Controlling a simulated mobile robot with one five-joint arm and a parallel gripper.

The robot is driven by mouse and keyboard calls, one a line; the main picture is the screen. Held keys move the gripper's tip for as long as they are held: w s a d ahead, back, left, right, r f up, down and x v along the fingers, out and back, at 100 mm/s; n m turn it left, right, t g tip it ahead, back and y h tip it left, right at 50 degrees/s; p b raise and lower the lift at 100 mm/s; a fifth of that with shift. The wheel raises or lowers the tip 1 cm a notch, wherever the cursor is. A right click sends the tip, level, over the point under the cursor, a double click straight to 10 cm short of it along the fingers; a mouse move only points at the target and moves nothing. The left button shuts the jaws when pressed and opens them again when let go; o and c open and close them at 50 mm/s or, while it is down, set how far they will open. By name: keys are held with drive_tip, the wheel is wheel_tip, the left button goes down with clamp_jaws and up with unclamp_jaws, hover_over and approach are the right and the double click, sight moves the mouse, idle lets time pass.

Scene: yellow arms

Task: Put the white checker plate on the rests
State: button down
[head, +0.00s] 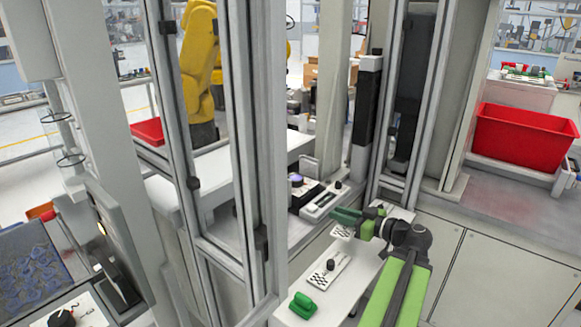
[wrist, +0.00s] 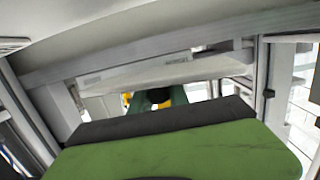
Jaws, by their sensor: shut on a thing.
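My gripper (head: 350,215), with green fingers, is above the white bench strip in the head view. It is shut, with a white checker plate (head: 342,233) showing directly beneath the fingers; the fingers hide much of it and its knob. In the wrist view, a dark round shape (wrist: 158,96) lies between the green fingers. A second white plate with a checker patch and black knob (head: 327,270) lies on the bench nearer to me. I cannot clearly make out the rests.
A green block (head: 303,305) sits at the bench's near end. A dark device with a white top (head: 320,203) stands behind the bench, left of my gripper. Grey frame posts (head: 258,150) rise at the left. A red crate (head: 525,137) stands at the far right.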

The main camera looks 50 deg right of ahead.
drive_tip(key=w+d+r+m+h+p, duration=0.1)
drive_tip(key=w+d+r+p, duration=0.1)
drive_tip(key=w+r+p, duration=0.35)
drive_tip(key=w+d+r+h+p, duration=0.1)
drive_tip(key=w+d+r+p, duration=0.15)
drive_tip(key=r+p, duration=0.65)
drive_tip(key=w+d+r+m+h+p, duration=0.1)
drive_tip(key=w+d+r+p, duration=0.1)
drive_tip(key=w+r+p, duration=0.4)
drive_tip(key=w+a+f+b, duration=0.1)
drive_tip(key=w+f+b, duration=0.2)
drive_tip(key=w+a+f+b, duration=0.2)
drive_tip(key=w+f+b, duration=0.1)
drive_tip(key=f+b, duration=0.1)
drive_tip(key=w+a+f+b, duration=0.1)
drive_tip(key=w+f+b, duration=0.2)
drive_tip(key=shift+w+a+f, duration=0.15)
drive_tip(key=shift+a+f, duration=0.15)
drive_tip(key=shift+a, duration=0.1)
drive_tip(key=shift+r, duration=0.25)
drive_tip(key=shift+f, duration=0.15)
drive_tip(key=c, duration=1.3)
unclamp_jaws()
drive_tip(key=shift+y, duration=0.3)
drive_tip(key=shift+o, duration=0.2)
